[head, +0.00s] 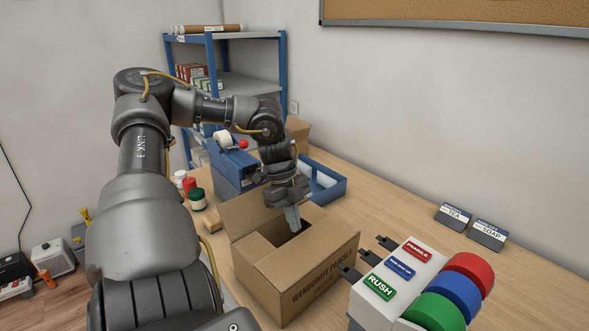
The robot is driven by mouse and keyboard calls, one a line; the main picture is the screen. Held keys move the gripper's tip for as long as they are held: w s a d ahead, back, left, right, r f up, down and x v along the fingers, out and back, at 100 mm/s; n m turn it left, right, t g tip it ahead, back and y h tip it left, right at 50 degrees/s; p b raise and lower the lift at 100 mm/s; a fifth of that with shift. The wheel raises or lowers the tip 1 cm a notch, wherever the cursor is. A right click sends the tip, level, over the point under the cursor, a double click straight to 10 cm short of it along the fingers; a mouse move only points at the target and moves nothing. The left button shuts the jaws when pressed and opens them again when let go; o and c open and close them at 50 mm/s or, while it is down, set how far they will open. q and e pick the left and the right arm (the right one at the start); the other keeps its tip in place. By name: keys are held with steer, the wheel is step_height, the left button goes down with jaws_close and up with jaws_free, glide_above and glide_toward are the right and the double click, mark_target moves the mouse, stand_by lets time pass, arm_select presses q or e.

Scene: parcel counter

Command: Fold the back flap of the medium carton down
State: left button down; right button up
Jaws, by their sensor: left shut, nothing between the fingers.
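The gripper and wrist hide part of the carton's far side. I cannot tell if the fingertips touch cardboard. My right gripper is not in view.
A white dispenser (386,290) with red, blue and green rolls stands close to the carton's right. A blue tape dispenser (232,166) and blue tray (322,182) are behind. Jars (197,199) stand at left. Tea and soap signs (487,234) stand by the wall, with bare counter before them.

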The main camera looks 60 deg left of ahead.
arm_select(q)
steer(key=shift+r, duration=0.15)
steer(key=a+p+v, duration=0.1)
steer(key=v, duration=1.2)
